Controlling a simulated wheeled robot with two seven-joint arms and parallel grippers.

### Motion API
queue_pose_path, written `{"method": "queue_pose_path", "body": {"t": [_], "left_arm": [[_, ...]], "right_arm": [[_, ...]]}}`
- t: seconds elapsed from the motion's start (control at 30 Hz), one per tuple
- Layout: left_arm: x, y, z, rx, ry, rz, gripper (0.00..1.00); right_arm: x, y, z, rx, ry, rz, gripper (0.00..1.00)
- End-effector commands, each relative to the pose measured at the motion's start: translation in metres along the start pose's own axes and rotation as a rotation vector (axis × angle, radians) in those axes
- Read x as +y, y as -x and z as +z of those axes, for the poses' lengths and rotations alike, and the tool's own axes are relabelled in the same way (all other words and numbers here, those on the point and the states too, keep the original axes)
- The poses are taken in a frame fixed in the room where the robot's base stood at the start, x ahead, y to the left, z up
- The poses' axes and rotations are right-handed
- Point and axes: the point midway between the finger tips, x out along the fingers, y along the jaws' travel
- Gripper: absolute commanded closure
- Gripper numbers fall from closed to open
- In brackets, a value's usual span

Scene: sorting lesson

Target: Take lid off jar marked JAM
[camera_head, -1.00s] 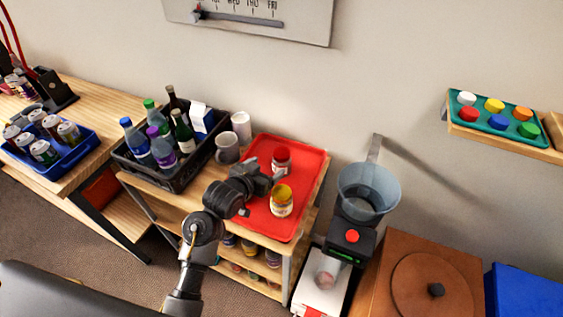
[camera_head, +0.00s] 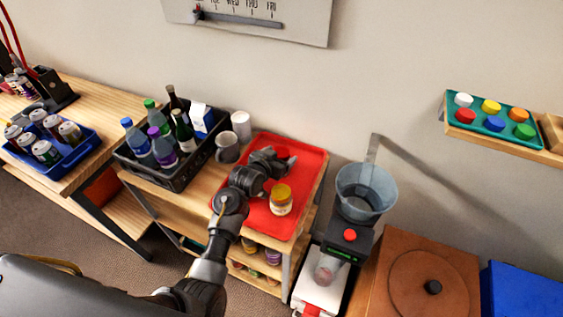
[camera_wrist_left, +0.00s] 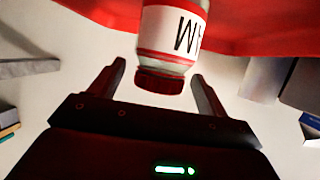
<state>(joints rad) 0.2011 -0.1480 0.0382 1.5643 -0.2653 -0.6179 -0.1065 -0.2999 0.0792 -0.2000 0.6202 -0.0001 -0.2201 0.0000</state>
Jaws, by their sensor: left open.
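A glass jar with a red lid (camera_head: 282,152) stands on the red tray (camera_head: 300,160), mostly hidden by my left gripper (camera_head: 285,162). In the left wrist view the jar (camera_wrist_left: 172,50) appears upside down. Its white label shows dark letters that look like part of JAM. Its dark red lid (camera_wrist_left: 160,82) lies between the two fingers of my left gripper (camera_wrist_left: 158,72), with a gap on each side. The gripper is open and holds nothing. A second jar with a yellow lid (camera_head: 281,199) stands nearer on the tray, beside my gripper. My right gripper is not in view.
A dark crate of bottles (camera_head: 180,182) and two mugs (camera_head: 228,148) stand left of the tray. A blender-like machine (camera_head: 350,240) stands to the right. A blue tray of cans (camera_head: 85,155) is far left. Tray room right of the jars is clear.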

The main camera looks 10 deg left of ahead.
Motion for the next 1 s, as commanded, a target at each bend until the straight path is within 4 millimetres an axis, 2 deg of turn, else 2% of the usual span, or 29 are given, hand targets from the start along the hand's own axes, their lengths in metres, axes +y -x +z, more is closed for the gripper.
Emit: {"method": "queue_pose_path", "body": {"t": [0.17,0.67,1.0], "left_arm": [[0.0,-0.0002,0.0004,0.0,0.0,0.0,0.23],[0.0002,0.0,0.0008,-0.001,0.0,0.001,0.87],[0.0003,0.0011,-0.0022,-0.001,0.0,0.001,0.9]], "right_arm": [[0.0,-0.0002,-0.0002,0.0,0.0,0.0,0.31],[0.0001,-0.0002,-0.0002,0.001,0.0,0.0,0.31],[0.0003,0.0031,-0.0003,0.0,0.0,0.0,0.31]]}}
